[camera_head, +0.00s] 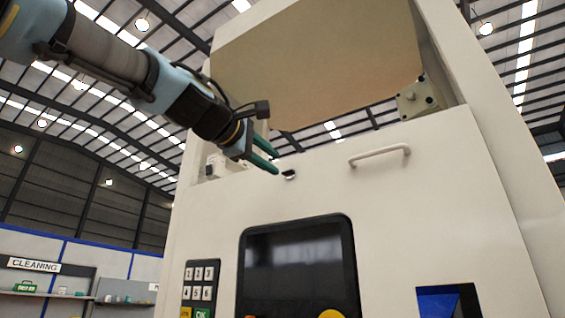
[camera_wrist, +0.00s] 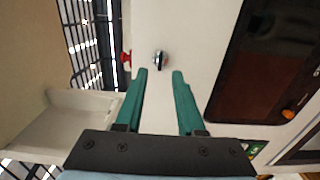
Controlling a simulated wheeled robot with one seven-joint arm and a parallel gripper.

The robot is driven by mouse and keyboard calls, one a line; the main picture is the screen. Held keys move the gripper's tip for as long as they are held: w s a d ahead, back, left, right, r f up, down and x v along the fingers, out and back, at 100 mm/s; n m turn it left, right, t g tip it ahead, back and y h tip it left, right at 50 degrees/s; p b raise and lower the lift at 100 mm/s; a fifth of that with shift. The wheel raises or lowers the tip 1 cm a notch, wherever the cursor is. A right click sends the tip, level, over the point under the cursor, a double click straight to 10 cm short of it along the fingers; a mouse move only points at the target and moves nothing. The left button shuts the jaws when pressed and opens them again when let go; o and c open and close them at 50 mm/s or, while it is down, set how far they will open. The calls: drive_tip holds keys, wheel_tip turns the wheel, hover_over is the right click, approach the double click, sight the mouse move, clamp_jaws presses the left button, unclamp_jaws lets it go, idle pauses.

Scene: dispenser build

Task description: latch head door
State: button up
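The dispenser's pale front panel (camera_head: 400,200) fills the middle of the head view and carries a bar handle (camera_head: 380,154). I take this panel to be the head door; whether it is fully closed I cannot tell. A small dark, round latch or lock (camera_head: 289,175) sits near its upper left edge. In the wrist view it is a shiny round knob (camera_wrist: 159,60) just beyond the fingertips, in line with the gap between them. My gripper (camera_head: 275,162) has green fingers. In the wrist view the gripper (camera_wrist: 161,75) is open and empty, apart from the knob.
A dark screen (camera_head: 298,260) and a keypad (camera_head: 198,285) lie lower on the front. A large tan panel (camera_head: 320,60) stands above, with a bracket (camera_head: 418,97) at its right. A small red part (camera_wrist: 127,57) is left of the knob. A cleaning shelf (camera_head: 45,293) is far left.

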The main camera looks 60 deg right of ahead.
sight(287, 171)
drive_tip(key=shift+d+p, duration=0.85)
drive_tip(key=shift+d, duration=1.9)
drive_tip(key=shift+c, duration=0.3)
clamp_jaws()
